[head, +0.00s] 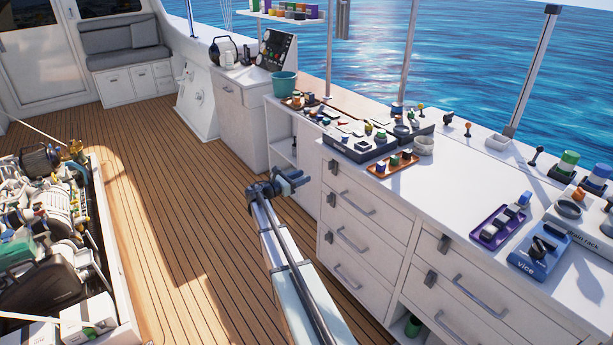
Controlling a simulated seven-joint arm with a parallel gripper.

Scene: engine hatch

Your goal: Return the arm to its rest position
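My gripper (291,180) is at the end of my arm in the middle of the head view. The arm reaches up from the bottom edge, over the wooden deck. The gripper points to the right, toward the white drawer cabinet. Its fingers look dark and are small in the picture. A gap seems to show between the two fingertips, and I see nothing held there. It appears apart from the cabinet front, though the exact distance is hard to judge.
The white counter (450,178) with drawers runs along the right, bearing an orange tray (393,166), a purple tray (500,226) and a blue vice (541,250). The open engine hatch (50,225) is at left. The planked deck (180,190) between is clear.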

